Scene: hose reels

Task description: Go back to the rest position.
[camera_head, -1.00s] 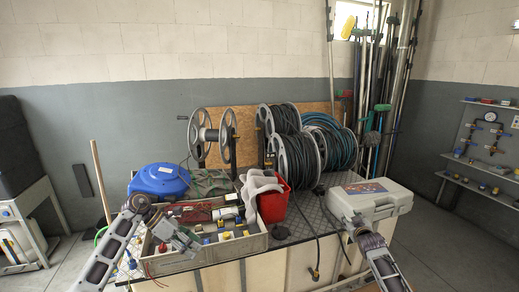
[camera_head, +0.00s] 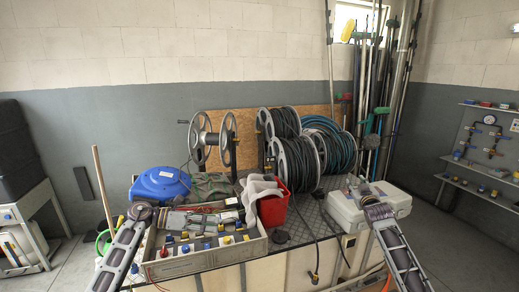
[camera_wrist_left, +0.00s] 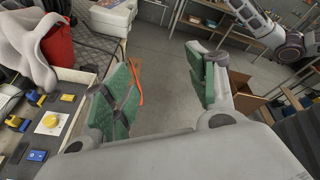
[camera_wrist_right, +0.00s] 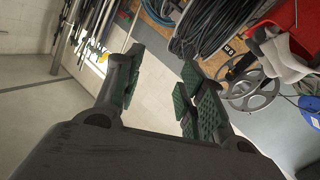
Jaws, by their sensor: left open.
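My left gripper (camera_head: 226,219) is over the grey parts tray in the head view. In the left wrist view my left gripper (camera_wrist_left: 162,88) has its two green-padded fingers wide apart with nothing between them. My right arm reaches up in front of the grey case (camera_head: 395,203), and its gripper is hard to make out in the head view. In the right wrist view my right gripper (camera_wrist_right: 162,90) has its green-padded fingers apart, with only wall visible between them.
The tray (camera_head: 205,263) holds several small coloured parts. A red bucket (camera_head: 273,208) with a pale cloth (camera_head: 257,192) stands beside it. A blue reel (camera_head: 160,184), metal reel (camera_head: 228,140) and hose coils (camera_head: 300,165) stand behind. Floor is clear at right (camera_head: 440,245).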

